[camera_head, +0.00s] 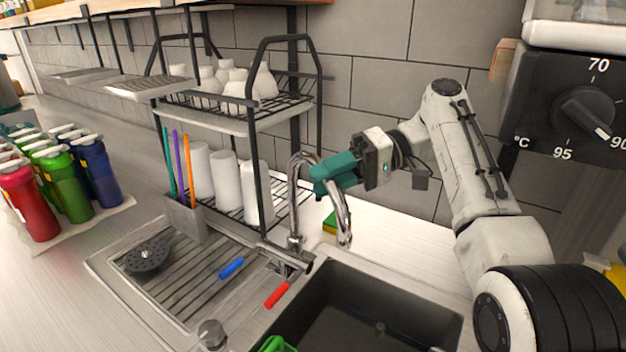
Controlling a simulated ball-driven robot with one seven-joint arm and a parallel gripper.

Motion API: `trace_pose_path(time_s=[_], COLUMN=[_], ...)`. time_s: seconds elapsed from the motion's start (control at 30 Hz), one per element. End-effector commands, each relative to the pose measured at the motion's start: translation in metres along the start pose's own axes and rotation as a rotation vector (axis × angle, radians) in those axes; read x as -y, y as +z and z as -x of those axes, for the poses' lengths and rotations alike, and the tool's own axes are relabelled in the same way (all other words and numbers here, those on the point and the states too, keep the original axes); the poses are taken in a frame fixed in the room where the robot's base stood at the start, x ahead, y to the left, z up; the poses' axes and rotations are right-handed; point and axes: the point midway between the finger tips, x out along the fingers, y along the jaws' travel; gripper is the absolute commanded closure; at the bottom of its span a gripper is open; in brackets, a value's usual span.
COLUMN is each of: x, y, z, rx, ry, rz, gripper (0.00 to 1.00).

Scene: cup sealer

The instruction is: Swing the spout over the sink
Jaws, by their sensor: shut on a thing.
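The chrome spout (341,212) is a tall curved faucet that rises behind the sink's back-left corner and arches to the right. Its free end hangs near the back rim of the dark sink basin (362,301). My gripper (318,180), with green fingers, comes from the right and is shut on the spout near the top of its arch. The fingers hide part of the arch.
A dish rack (247,121) with cups stands behind and left of the faucet. A utensil holder (186,215) stands by the ribbed drainboard (177,285). A sponge (330,223) lies behind the spout. Bottles (62,186) stand at left. A dial panel (583,108) is at upper right.

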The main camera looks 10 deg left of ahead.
Motion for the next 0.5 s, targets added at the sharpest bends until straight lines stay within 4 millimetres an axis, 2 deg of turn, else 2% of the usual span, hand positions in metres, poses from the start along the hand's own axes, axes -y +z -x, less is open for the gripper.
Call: trace_pose_path(time_s=[0.2,0.5], x=[0.0,-0.001], y=[0.002,0.004], z=[0.01,0.014], rx=[0.009,0.012], ry=[-0.002,-0.003], rz=[0.002,0.005], gripper=[1.0,1.0])
